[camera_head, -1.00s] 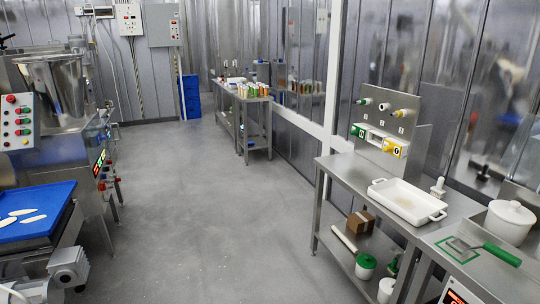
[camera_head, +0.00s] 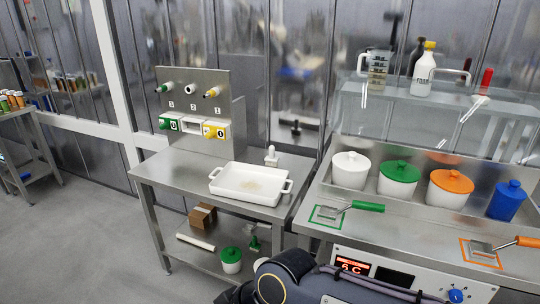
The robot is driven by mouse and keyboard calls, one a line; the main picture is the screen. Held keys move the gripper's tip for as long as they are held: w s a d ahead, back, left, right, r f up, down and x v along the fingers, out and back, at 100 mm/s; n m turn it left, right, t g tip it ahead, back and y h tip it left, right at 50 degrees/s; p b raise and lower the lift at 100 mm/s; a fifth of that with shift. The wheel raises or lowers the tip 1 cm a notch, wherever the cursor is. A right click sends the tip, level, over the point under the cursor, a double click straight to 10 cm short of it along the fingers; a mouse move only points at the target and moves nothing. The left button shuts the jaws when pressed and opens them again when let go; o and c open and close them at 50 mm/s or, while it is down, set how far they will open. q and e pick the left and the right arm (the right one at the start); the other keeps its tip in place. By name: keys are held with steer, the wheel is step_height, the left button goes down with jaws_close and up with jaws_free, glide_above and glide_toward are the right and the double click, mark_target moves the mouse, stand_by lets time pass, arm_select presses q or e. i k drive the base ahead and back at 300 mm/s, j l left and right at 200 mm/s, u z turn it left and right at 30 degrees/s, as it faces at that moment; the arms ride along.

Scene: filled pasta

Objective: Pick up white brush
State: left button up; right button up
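A small white upright object (camera_head: 271,157), perhaps the white brush, stands on the steel table behind the white tray (camera_head: 248,184); its bristles cannot be made out. A white-ended piece (camera_head: 191,88) also sticks out of the upright steel panel (camera_head: 200,110), between a green-ended and a yellow-ended one; I cannot tell if it is a brush. Part of one of my arms shows at the bottom centre. Its gripper fingers are not visible, and neither is my other gripper.
Right of the table stands a counter (camera_head: 410,232) with lidded tubs, a green-handled scraper (camera_head: 350,208), an orange-handled tool (camera_head: 510,244) and a display. The lower shelf (camera_head: 205,257) holds a brown box (camera_head: 202,216), a white roll and a green-lidded tub (camera_head: 231,260). Floor at left is clear.

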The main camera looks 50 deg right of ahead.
mark_target(271, 160)
steer(key=i+z, duration=0.35)
steer(key=z, duration=0.15)
steer(key=i+j+z, duration=0.15)
steer(key=i+z, duration=0.15)
steer(key=z, duration=0.15)
steer(key=i+j+z, duration=0.25)
steer(key=z, duration=0.25)
steer(key=i+j+z, duration=0.15)
steer(key=z, duration=0.3)
steer(key=i+j+z, duration=0.25)
steer(key=z, duration=0.15)
steer(key=i+j+z, duration=0.2)
steer(key=z, duration=0.25)
steer(key=i+j+z, duration=0.1)
steer(key=j+z, duration=0.75)
steer(key=i+j+z, duration=0.1)
steer(key=j+z, duration=0.2)
steer(key=z, duration=0.15)
steer(key=i+j+z, duration=0.2)
steer(key=i+j, duration=0.2)
steer(key=i, duration=0.1)
